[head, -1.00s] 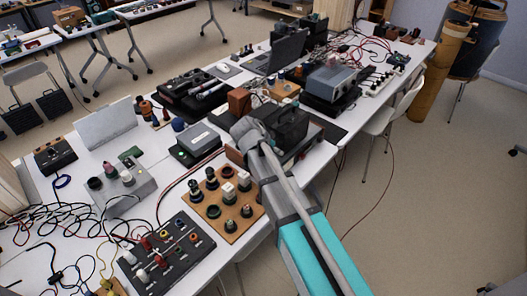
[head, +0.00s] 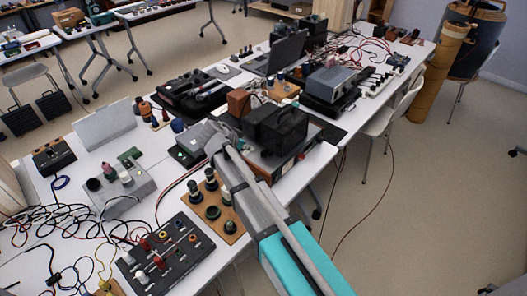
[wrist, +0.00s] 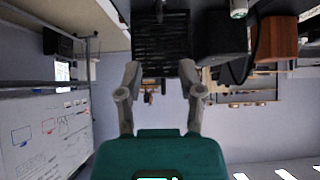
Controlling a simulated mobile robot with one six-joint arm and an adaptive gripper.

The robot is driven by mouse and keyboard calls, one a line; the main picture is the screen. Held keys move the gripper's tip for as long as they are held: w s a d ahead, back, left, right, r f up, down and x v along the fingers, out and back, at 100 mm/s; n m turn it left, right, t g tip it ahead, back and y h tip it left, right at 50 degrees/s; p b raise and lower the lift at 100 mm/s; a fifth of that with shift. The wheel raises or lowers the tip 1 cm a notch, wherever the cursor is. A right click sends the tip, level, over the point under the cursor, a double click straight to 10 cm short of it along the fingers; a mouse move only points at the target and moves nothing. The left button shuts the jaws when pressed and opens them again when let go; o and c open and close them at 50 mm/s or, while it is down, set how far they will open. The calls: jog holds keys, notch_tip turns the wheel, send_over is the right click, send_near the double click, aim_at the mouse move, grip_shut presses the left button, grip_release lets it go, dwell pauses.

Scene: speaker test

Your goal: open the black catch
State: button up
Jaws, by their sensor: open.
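A black box (head: 276,128) with a handle-like top stands on a low instrument with an orange-brown front (head: 285,168) on the near table. I cannot make out the black catch as a separate part in either view. My gripper (head: 218,136) is to the left of the black box in the head view, above the table; the arm covers part of the scene below it. In the wrist view my gripper (wrist: 161,72) has its two fingers spread, with nothing held. A dark ridged surface (wrist: 160,42) lies beyond the fingertips, with a dark block (wrist: 221,40) to its right.
A wooden board with black knobs (head: 212,212) lies partly under the arm's outline. A black panel with coloured terminals (head: 166,256) and loose cables are at the near left. A brown block (head: 239,102) and a grey instrument (head: 332,82) stand behind. Floor is free at the right.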

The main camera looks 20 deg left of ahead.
aim_at(264, 151)
jog(key=b+x, duration=0.8)
jog(key=x, duration=0.3)
jog(key=shift+w+d+f, duration=0.1)
jog(key=shift+w+f, duration=0.1)
jog(key=shift+f, duration=0.2)
jog(key=shift+b+x, duration=0.75)
jog(key=shift+x, duration=0.15)
jog(key=shift+r, duration=0.1)
grip_shut()
jog(key=shift+w, duration=0.1)
